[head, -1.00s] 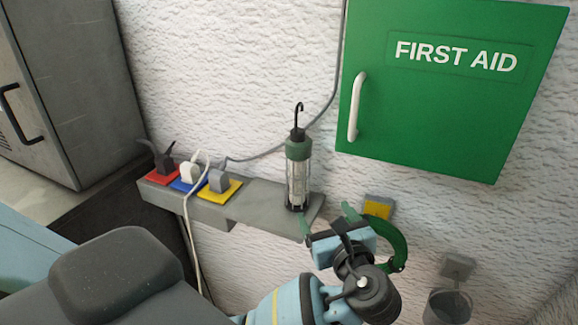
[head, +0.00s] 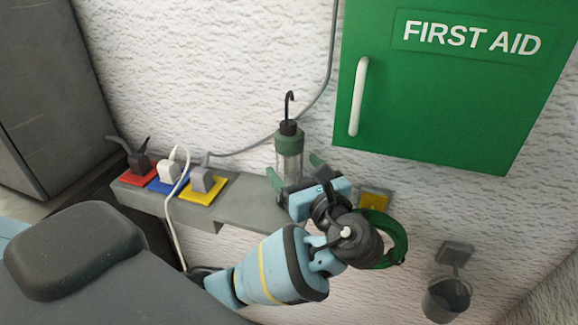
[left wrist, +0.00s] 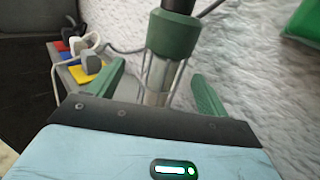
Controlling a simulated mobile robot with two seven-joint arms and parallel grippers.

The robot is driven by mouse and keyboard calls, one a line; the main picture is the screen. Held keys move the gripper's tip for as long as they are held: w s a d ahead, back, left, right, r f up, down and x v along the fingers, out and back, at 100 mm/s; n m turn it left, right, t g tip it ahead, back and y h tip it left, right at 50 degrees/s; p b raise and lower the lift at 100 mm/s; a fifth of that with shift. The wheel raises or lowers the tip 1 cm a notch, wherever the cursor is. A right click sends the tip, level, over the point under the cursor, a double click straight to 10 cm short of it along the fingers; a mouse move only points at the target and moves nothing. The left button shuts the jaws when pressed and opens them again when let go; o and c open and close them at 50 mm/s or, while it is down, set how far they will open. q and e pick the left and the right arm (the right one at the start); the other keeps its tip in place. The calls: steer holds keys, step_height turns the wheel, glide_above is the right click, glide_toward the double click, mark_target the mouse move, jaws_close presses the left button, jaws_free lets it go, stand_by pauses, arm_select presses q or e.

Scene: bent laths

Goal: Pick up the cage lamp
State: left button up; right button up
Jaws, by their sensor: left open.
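The cage lamp (head: 289,148) stands upright on the right end of the grey shelf (head: 240,199), with a green collar, a clear caged tube and a black hook on top. My left gripper (head: 294,176) is open, with its green fingers on either side of the lamp's cage. In the left wrist view the lamp (left wrist: 172,38) rises between the two spread fingers (left wrist: 155,92), with a gap visible on each side. The lamp's lower part and base are hidden behind my gripper. My right gripper is not in view.
Red (head: 138,174), blue and yellow (head: 203,190) socket plates with plugs sit on the shelf's left part. A green first aid cabinet (head: 440,90) hangs at upper right. A green coil (head: 399,242) and a grey cup (head: 447,299) are at lower right.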

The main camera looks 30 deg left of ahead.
mark_target(286, 155)
arm_select(q)
steer(key=shift+x, duration=3.15)
steer(key=shift+w+d+f, duration=0.1)
steer(key=shift+w, duration=0.05)
